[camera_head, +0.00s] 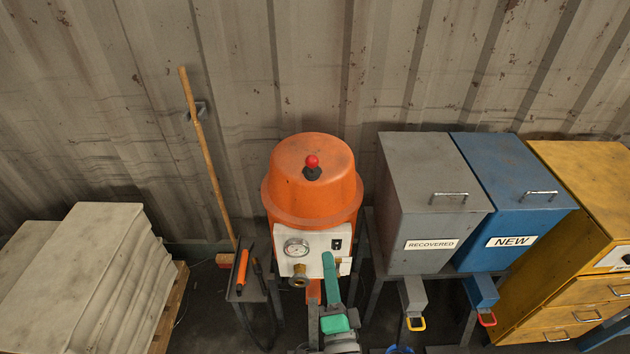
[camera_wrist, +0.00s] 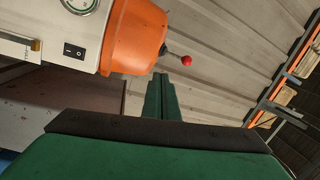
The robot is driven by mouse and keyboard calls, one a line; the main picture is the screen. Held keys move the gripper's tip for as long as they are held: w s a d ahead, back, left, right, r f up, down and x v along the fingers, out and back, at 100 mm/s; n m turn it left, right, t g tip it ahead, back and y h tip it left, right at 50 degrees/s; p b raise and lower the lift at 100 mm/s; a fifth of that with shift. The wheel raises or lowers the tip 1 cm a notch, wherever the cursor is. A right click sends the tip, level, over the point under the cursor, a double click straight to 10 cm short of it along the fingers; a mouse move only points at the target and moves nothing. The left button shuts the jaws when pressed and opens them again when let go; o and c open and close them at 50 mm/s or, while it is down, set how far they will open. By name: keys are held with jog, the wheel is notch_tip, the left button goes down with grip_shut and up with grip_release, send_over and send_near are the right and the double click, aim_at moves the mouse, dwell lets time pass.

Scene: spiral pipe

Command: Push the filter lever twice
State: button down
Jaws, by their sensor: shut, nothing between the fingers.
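The filter is an orange drum with a domed lid (camera_head: 318,185). Its lever, a red ball knob (camera_head: 312,161) on a short dark stem, stands up from the top of the lid. In the wrist view the orange drum (camera_wrist: 135,38) appears tilted, and the red knob (camera_wrist: 187,60) sticks out to its right. My green gripper (camera_head: 328,256) is in front of the drum's white panel, below the lever and apart from it. In the wrist view my gripper's fingers (camera_wrist: 160,78) are together and empty, with the knob just beyond and right of their tips.
The white panel (camera_head: 316,243) carries a gauge (camera_head: 296,247) and a black switch (camera_head: 336,244). A grey RECOVERED bin (camera_head: 425,205) and a blue NEW bin (camera_head: 505,190) stand right. A small stand with an orange-handled tool (camera_head: 242,270) is left. Stacked sacks (camera_head: 100,270) lie further left.

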aim_at(312, 167)
jog(key=w+r+m+t+y, duration=0.1)
jog(key=w+r+y, duration=0.1)
jog(key=w+r, duration=0.2)
notch_tip(312, 167, up, 3)
jog(key=shift+a, duration=0.1)
jog(key=x, duration=1.4)
jog(key=shift+s+a+r, duration=0.1)
jog(key=shift+r, duration=0.2)
